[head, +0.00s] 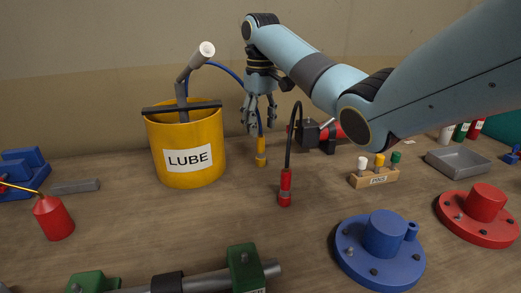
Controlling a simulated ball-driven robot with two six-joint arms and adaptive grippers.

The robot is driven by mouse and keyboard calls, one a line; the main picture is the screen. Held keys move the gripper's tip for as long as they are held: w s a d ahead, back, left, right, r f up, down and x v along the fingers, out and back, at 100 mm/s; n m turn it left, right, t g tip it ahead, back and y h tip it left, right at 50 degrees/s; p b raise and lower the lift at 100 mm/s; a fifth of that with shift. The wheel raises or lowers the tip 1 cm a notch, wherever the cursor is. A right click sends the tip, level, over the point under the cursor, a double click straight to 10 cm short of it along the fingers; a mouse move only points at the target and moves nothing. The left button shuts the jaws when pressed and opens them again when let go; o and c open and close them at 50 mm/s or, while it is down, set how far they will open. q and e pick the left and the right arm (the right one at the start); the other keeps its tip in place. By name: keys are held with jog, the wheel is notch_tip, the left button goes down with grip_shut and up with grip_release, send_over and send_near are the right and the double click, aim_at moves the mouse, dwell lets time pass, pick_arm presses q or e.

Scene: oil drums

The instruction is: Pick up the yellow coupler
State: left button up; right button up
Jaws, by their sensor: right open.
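The yellow coupler (261,150) stands upright on the bench, just right of the yellow LUBE bucket (188,150). A blue hose (228,71) runs from the pump on the bucket, passes behind my right gripper and seems to lead down to the coupler. My right gripper (260,128) points down with open fingers, directly above the coupler in the picture. Its fingers partly cover the hose and possibly the coupler's top. I cannot tell the exact depth gap, and nothing looks gripped. My left gripper is not in view.
A red coupler (285,188) on a black hose stands close right. A wooden rack (374,180) with coloured plugs, a blue flange (380,250), a red flange (482,215) and a grey tray (458,163) are further right. A red oil can (53,218) sits left. Bench in front of the bucket is clear.

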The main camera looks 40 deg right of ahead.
aim_at(261, 136)
jog(key=f, duration=0.7)
jog(key=shift+w+d, duration=0.2)
jog(key=shift+w, duration=0.05)
jog(key=shift+c, duration=0.4)
grip_shut()
